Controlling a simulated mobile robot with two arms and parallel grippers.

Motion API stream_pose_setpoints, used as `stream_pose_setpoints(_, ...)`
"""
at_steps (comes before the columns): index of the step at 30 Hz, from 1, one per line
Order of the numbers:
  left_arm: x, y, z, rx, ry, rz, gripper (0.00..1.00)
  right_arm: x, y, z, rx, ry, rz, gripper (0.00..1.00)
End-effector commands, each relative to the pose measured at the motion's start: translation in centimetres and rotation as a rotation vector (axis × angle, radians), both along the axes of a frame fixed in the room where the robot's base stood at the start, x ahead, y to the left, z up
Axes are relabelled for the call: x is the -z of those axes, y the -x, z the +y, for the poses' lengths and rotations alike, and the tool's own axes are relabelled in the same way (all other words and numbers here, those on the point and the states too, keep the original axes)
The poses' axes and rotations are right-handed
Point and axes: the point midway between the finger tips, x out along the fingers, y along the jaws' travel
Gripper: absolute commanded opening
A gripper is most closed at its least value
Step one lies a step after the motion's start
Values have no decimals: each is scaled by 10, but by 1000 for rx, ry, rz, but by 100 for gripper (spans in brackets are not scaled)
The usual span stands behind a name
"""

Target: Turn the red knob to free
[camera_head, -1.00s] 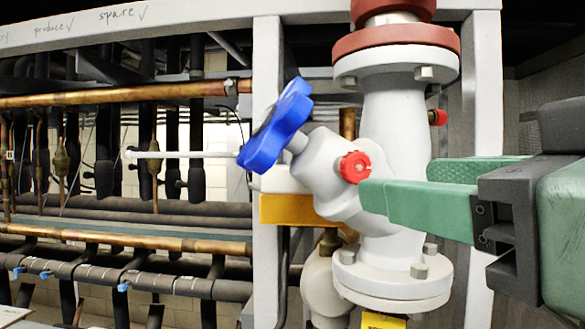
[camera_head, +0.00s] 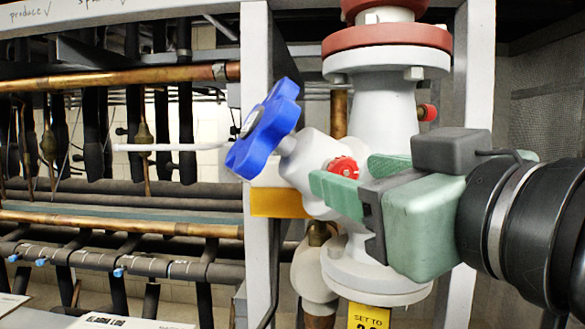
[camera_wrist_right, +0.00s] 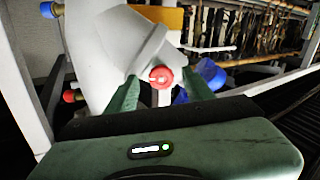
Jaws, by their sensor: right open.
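The red knob (camera_head: 343,168) sits on the front of the white valve body (camera_head: 316,155), just left of the large vertical flanged pipe. My right gripper (camera_head: 350,175) is open, with its green fingers close around the knob, one in front and one behind in the head view. In the right wrist view the red knob (camera_wrist_right: 161,77) shows between the two open fingertips (camera_wrist_right: 160,90); I cannot tell whether they touch it. My left gripper is not in view.
A blue handwheel (camera_head: 264,130) stands left of the knob on the same valve. A second small red knob (camera_head: 427,112) is on the pipe's right side. A yellow tag (camera_head: 368,316) hangs below. White frame posts (camera_head: 257,80) flank the valve.

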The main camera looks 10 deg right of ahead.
Motion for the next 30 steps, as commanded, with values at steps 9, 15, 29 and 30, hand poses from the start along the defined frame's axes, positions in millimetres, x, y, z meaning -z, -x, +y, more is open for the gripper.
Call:
stream_pose_setpoints(9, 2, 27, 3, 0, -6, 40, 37, 0, 0, 0, 0, 0, 1, 0)
stream_pose_setpoints(15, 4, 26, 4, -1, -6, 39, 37, 1, 0, 0, 0, 10, -2, 0)
stream_pose_setpoints(29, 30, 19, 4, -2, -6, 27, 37, 4, 1, 0, -1, 263, -58, 0)
stream_pose_setpoints(30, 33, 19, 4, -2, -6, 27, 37, 4, 1, 0, -1, 301, -66, 0)
